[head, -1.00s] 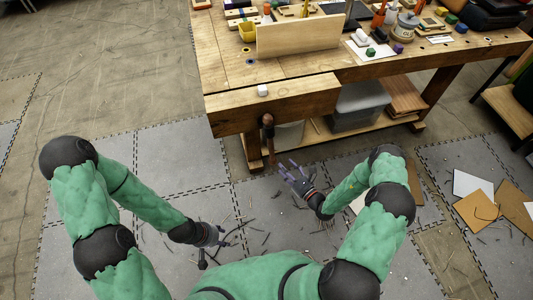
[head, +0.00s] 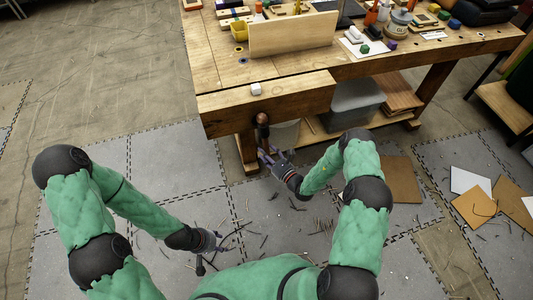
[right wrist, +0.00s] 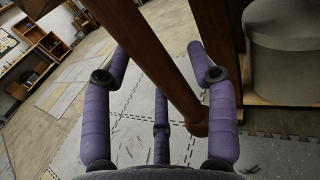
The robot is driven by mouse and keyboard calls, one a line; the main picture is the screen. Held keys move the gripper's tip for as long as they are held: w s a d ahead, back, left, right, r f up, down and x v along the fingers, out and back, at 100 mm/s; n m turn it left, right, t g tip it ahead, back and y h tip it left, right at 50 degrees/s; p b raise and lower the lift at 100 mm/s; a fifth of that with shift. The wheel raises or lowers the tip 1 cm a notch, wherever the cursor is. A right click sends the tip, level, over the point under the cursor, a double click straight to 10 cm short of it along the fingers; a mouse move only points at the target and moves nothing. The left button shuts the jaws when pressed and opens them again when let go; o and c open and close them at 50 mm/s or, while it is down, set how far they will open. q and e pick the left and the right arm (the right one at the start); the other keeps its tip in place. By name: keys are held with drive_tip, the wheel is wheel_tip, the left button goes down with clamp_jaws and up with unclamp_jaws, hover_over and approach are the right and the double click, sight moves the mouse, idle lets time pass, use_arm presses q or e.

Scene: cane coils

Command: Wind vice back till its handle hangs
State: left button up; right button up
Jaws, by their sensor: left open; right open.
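The vice's wooden jaw (head: 290,100) is a thick block along the bench's near left edge. Its round dark screw end (head: 262,118) sticks out at the front. The brown handle (head: 263,134) points down from it, its lower part partly hidden by my right gripper (head: 270,157). In the right wrist view the handle (right wrist: 160,60) runs slantwise between the spread purple fingers of my right gripper (right wrist: 158,62), its knobbed end low at right. That gripper is open around the rod, not closed on it. My left gripper (head: 208,243) is open and empty, low over the floor, away from the vice.
A grey bin (head: 355,105) sits on the lower shelf, right of the handle. A bench leg (head: 248,152) stands just left of it. Floor mats hold scattered cane scraps.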

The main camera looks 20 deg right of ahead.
clamp_jaws()
drive_tip(key=shift+a+m, duration=0.5)
drive_tip(key=shift+a, duration=0.1)
unclamp_jaws()
drive_tip(key=shift+s, duration=0.15)
drive_tip(key=v, duration=1.1)
drive_tip(key=shift+s+f, duration=0.15)
drive_tip(key=shift+s, duration=0.2)
drive_tip(key=shift+d, duration=0.1)
